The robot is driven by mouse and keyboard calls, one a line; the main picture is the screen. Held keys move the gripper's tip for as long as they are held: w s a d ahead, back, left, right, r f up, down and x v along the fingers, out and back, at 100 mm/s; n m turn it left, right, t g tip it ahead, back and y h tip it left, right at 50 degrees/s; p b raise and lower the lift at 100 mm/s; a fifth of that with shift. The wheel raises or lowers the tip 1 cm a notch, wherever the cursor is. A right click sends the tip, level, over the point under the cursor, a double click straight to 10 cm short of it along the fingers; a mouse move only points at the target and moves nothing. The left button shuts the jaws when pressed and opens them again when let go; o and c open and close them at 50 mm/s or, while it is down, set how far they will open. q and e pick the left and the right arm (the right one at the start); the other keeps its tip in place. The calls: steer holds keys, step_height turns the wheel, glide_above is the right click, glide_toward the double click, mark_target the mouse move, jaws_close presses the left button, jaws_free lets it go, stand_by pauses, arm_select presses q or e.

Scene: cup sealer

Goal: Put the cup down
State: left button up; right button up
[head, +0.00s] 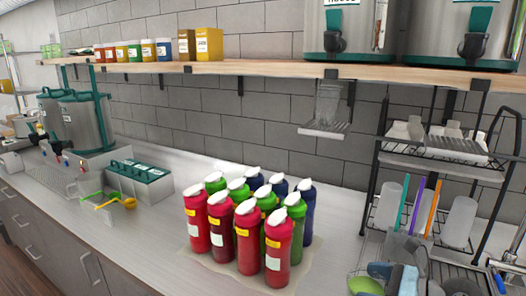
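Neither of my grippers is in view, so I cannot see whether one holds a cup. A clear cup-like thing (327,103) shows against the tiled wall, over a small pale ledge (322,130) under the wooden shelf. I cannot tell whether it is one cup or a stack. Two frosted cups, a left one (388,206) and a right one (459,219), are on the black wire rack (372,160) at the right.
Several red, green and blue bottles (249,245) crowd the middle of the counter (155,240). Steel dispensers (80,120) and a bin with green lids (138,180) stand left. Straws (416,205) and cleaning things (402,275) are at lower right.

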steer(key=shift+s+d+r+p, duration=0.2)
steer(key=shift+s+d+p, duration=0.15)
steer(key=shift+p, duration=0.3)
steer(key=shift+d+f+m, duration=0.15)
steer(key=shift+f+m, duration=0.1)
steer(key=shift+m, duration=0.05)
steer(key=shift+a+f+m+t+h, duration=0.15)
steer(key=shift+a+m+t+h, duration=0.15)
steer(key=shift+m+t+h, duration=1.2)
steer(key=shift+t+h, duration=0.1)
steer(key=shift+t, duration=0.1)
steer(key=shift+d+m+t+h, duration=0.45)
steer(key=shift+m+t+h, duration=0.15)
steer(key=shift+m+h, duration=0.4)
